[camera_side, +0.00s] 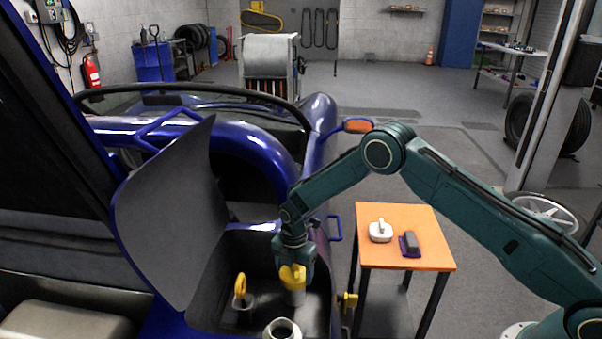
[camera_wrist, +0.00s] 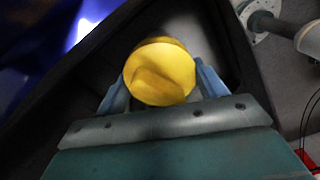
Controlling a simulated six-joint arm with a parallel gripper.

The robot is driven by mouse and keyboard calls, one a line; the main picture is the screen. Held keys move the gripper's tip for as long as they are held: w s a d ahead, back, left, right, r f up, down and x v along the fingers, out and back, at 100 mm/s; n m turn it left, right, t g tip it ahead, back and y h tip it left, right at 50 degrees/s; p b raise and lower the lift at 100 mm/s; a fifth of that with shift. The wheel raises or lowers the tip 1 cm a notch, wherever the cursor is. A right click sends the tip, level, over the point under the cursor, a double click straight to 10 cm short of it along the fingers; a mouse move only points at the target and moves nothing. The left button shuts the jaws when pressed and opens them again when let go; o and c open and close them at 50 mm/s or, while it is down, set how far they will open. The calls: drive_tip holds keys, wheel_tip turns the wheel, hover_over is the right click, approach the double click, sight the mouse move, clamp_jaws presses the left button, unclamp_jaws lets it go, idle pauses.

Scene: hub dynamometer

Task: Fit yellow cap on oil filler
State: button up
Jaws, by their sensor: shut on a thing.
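The yellow cap (camera_side: 291,276) is round with a raised grip bar and also shows from above in the wrist view (camera_wrist: 160,72). My gripper (camera_side: 293,268) points down into the engine bay and is shut on the cap, with a finger on either side in the wrist view (camera_wrist: 161,84). A pale neck (camera_side: 296,297) stands directly below the cap in the side view; whether the cap touches it I cannot tell. Another open pale neck (camera_side: 282,329) stands nearer the camera. Which neck is the oil filler is not clear from the picture.
A yellow ring handle (camera_side: 240,285) stands on a grey base left of my gripper. The raised dark lid (camera_side: 165,215) and bay walls hem in the left. An orange table (camera_side: 430,255) at right holds a white container (camera_side: 381,230) and a dark block (camera_side: 410,243).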

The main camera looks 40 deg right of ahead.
drive_tip(key=shift+f, duration=0.35)
drive_tip(key=o, duration=0.7)
drive_tip(key=shift+r, duration=5.5)
